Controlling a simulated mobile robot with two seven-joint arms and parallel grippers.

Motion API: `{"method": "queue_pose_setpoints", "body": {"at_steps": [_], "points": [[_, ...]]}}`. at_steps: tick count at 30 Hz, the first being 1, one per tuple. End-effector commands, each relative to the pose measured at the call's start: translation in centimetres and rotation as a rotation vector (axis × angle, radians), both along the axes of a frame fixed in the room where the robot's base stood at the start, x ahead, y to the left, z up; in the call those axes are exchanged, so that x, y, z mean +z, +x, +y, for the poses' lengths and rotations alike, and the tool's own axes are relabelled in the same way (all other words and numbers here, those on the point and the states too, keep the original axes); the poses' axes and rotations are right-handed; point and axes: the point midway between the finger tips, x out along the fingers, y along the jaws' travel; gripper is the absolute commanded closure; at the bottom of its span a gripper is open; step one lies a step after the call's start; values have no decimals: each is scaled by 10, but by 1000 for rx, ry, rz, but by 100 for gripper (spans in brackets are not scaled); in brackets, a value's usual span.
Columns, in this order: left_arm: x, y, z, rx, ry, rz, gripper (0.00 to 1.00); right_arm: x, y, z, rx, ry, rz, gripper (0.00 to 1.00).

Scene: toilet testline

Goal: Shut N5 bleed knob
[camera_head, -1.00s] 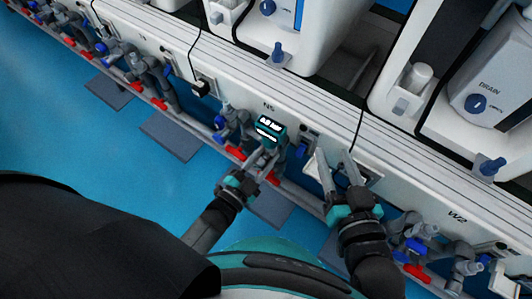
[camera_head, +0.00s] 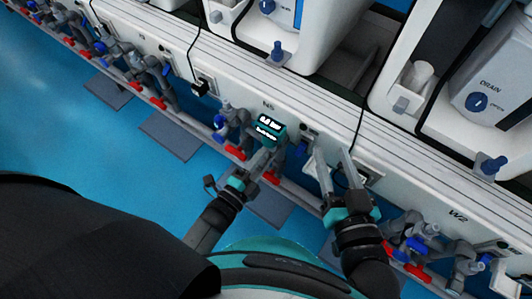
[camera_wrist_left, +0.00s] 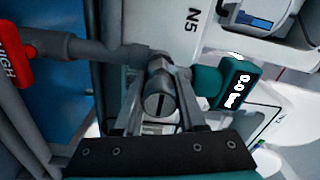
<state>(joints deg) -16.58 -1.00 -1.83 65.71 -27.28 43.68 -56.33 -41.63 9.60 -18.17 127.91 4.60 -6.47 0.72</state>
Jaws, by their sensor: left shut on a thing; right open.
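The N5 station's grey bleed knob (camera_wrist_left: 161,96), with a slotted round face, sits between the two fingers of my left gripper (camera_wrist_left: 160,110) in the left wrist view. The gripper is shut on it. In the head view, my left gripper (camera_head: 257,165) reaches the N5 fittings just below the teal digital gauge (camera_head: 268,129), and its fingers hide the knob. The gauge also shows in the left wrist view (camera_wrist_left: 234,83), right of the knob, with a lit display. My right gripper (camera_head: 335,160) is open and empty in front of the panel, right of N5.
Red-handled valves and grey pipes run along the white panel (camera_head: 225,85). A red lever (camera_wrist_left: 12,55) is left of the knob in the wrist view. A blue valve (camera_head: 220,122) is left of the gauge. Blue floor (camera_head: 120,190) is open at left.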

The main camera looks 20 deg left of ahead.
Motion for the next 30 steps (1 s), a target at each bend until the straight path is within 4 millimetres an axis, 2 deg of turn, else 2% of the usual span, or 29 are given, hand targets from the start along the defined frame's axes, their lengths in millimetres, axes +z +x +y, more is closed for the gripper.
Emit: {"method": "queue_pose_setpoints", "body": {"at_steps": [14, 15, 22, 30], "points": [[2, 2, -1, 0, 11, -7, 100, 1, -1, 1, 3, 1, -1, 50], [2, 2, -1, 0, 11, -7, 56, 1, -1, 1, 4, 1, -1, 50], [1, 1, 0, 0, 10, -8, 30, 2, -1, 1, 4, 2, -2, 50], [3, 1, 0, 0, 7, -12, 30, 3, 0, 1, 3, 1, -7, 50]]}}
